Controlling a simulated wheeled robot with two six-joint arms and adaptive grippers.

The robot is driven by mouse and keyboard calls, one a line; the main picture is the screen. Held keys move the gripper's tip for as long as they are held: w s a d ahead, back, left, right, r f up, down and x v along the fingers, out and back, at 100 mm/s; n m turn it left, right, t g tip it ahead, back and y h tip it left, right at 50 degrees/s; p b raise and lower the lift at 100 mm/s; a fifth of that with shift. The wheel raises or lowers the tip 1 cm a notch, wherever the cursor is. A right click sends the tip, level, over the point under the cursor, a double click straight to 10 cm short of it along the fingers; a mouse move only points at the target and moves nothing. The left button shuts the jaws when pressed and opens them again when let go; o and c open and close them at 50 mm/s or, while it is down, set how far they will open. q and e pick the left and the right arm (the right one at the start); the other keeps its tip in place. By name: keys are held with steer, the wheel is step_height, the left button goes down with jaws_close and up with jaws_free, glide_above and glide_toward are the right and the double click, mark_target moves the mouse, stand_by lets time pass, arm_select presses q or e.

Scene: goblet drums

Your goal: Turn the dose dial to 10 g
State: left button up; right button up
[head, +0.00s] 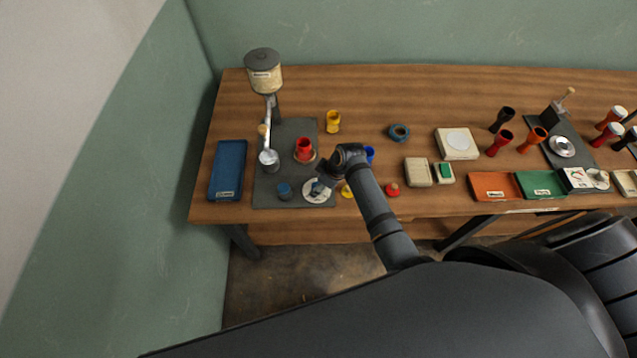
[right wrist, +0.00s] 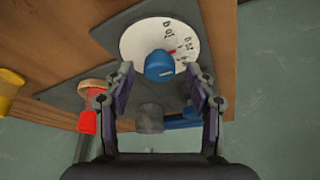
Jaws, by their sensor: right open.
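The dose dial is a white disc (right wrist: 140,38) with dark lettering around its rim and a blue knob (right wrist: 159,66) at its centre. A small red mark shows beside the knob; the lettering is too blurred to read a setting. In the head view the dial (head: 318,197) lies on the dark mat near the table's front edge. My right gripper (right wrist: 160,72) is open, its two fingers either side of the knob, with gaps visible; whether they touch it I cannot tell. In the head view my right gripper (head: 325,179) is over the dial and partly hides it. My left gripper is not in view.
A hopper (head: 264,78) stands at the mat's back. A red cup (head: 305,149), a yellow cup (head: 333,121) and a small blue object (head: 285,191) are near the dial. A blue tray (head: 228,170) lies left.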

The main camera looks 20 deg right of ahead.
steer(key=shift+f, duration=0.15)
steer(key=c, duration=1.2)
steer(key=shift+o, duration=0.2)
